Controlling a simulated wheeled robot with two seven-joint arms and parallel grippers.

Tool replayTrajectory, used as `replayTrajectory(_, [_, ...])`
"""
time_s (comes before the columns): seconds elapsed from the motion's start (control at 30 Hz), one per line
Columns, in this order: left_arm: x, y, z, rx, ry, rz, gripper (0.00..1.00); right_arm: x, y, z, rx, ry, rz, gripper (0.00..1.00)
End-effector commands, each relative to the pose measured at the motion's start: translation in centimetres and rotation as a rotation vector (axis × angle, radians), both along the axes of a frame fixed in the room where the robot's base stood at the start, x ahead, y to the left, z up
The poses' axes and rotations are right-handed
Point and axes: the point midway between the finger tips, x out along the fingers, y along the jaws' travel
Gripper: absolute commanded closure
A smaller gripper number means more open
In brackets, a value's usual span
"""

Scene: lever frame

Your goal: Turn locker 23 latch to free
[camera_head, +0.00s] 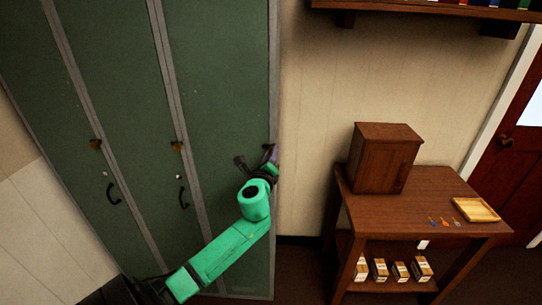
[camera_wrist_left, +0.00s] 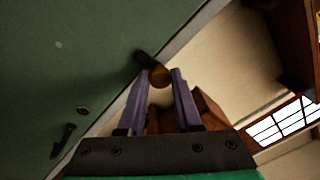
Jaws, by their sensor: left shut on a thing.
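Three green locker doors stand at the left in the head view; no locker number is readable. Small brass-brown latches show on the left door (camera_head: 95,143) and the middle door (camera_head: 176,146). My left gripper (camera_head: 270,156) is at the right edge of the rightmost locker door (camera_head: 222,80). In the left wrist view its two purple fingers (camera_wrist_left: 160,80) are shut on that door's latch (camera_wrist_left: 158,75), a rounded brown piece with a dark end beside the door edge. In the head view the gripper mostly hides this latch. My right gripper is not in view.
Black door handles (camera_head: 112,193) sit below the latches. A wooden table (camera_head: 440,205) at the right bears a small brown cabinet (camera_head: 382,160), a tray (camera_head: 475,209) and keys; several boxes stand on its lower shelf. A shelf (camera_head: 430,8) hangs above. Bare wall lies between lockers and table.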

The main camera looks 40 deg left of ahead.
Motion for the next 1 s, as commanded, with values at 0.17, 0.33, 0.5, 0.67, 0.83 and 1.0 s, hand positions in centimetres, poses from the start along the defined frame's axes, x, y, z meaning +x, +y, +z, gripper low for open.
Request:
replayTrajectory(0.17, [0.0,0.0,-0.4,-0.082,-0.066,0.0,1.0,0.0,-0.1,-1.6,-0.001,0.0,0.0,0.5])
replayTrajectory(0.33, [0.0,0.0,-0.6,-0.198,-0.153,0.0,1.0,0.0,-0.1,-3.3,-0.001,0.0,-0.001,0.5])
replayTrajectory(0.5, [0.0,0.0,-0.6,-0.327,-0.252,-0.001,1.0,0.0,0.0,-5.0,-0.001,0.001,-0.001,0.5])
replayTrajectory(0.67, [0.0,-0.1,-0.6,-0.448,-0.344,-0.001,1.0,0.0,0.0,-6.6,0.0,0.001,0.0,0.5])
replayTrajectory(0.83, [0.1,-0.1,-0.6,-0.578,-0.442,-0.002,1.0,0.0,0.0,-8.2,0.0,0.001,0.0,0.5])
replayTrajectory(1.0, [0.1,-0.1,-0.6,-0.705,-0.54,-0.001,1.0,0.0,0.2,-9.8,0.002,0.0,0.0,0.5])
